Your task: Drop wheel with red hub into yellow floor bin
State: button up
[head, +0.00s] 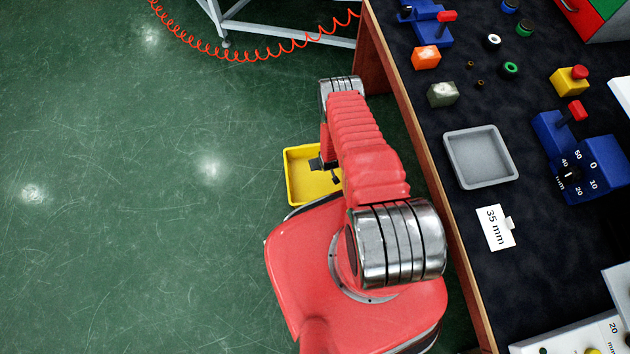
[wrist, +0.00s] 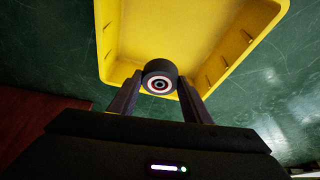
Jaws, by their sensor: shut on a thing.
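The wheel (wrist: 159,77) is black with a white ring and a small red ring around a dark centre. In the wrist view it sits between the fingertips of my gripper (wrist: 158,86), which is shut on it. The yellow floor bin (wrist: 117,55) lies beyond the wheel in that view, and the wheel overlaps its near rim in the picture. In the head view the yellow bin (head: 297,188) stands on the green floor, partly hidden by my arm. My gripper (head: 332,178) shows there over the bin; the wheel cannot be made out.
A dark-topped workbench (head: 450,225) with a wooden side stands to the right. It carries a grey tray (head: 480,157), a 35 mm card (head: 495,228), blue devices and several small wheels and blocks. A red coiled hose (head: 240,57) hangs at the top. The floor at left is clear.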

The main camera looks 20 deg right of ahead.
jog(key=shift+f, duration=0.9)
jog(key=o, duration=1.2)
jog(key=shift+o, duration=0.2)
jog(key=v, duration=1.3)
jog(key=shift+s+r, duration=0.15)
jog(key=shift+r, duration=0.2)
